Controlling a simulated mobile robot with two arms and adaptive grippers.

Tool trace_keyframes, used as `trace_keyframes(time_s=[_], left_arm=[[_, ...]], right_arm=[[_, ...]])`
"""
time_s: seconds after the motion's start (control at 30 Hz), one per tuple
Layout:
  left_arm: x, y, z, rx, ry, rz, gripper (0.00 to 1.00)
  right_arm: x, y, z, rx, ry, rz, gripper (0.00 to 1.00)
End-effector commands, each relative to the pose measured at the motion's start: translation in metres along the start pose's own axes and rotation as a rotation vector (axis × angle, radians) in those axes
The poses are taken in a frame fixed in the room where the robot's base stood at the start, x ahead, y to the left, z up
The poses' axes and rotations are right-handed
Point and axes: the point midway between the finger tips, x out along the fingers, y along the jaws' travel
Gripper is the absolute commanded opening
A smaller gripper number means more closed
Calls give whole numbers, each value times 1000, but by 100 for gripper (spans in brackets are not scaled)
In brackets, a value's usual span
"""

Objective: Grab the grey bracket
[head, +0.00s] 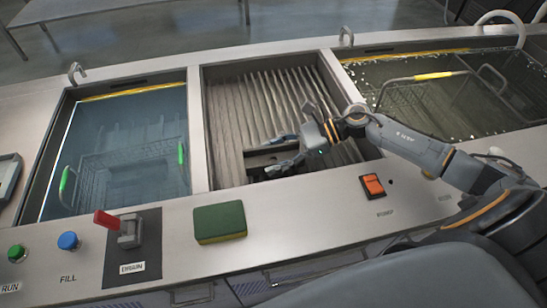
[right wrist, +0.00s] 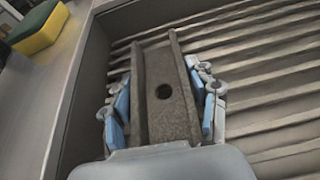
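The grey bracket (right wrist: 163,95) is a dark, worn channel piece with raised side walls and a round hole. It lies on the ribbed floor of the middle basin. In the head view the bracket (head: 262,158) shows partly between the fingers. My right gripper (head: 284,153) reaches down into the basin from the right. In the right wrist view the right gripper (right wrist: 165,108) has its blue-padded fingers on either side of the bracket. The fingers are apart, with narrow gaps seeming to show beside the bracket. My left gripper is not in view.
A water tank with a wire basket (head: 130,170) is at left; another tank with a basket (head: 425,95) is at right. The basin's front rim (head: 330,178) carries a green-yellow sponge (head: 220,222), a red drain lever (head: 107,220) and an orange switch (head: 373,185).

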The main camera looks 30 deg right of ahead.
Motion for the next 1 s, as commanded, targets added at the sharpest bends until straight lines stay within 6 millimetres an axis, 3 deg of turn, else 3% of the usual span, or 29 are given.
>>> trace_keyframes(time_s=[0.03,0.2,0.67,0.77,1.0], left_arm=[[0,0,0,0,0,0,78],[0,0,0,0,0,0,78],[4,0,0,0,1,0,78],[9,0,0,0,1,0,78],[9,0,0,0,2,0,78]], right_arm=[[0,0,0,0,0,0,41],[0,0,0,0,0,0,7],[-6,0,13,-5,-1,-1,7],[-12,-1,28,-7,-1,-1,7],[-18,34,70,-6,3,4,7]])
